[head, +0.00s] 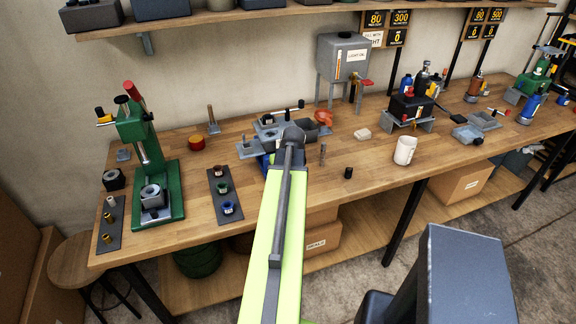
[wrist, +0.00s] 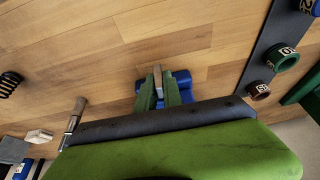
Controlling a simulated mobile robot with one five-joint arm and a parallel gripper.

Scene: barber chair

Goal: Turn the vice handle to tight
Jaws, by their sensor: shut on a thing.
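Blue parts (wrist: 183,80) lie right behind and beside the fingers. My wrist housing covers the rest of the vice there. In the head view my fingertips are hidden behind the arm, so the handle's full length and angle cannot be told.
A dark strip with coloured rings (head: 222,190) and a green press (head: 150,165) stand left of the vice.

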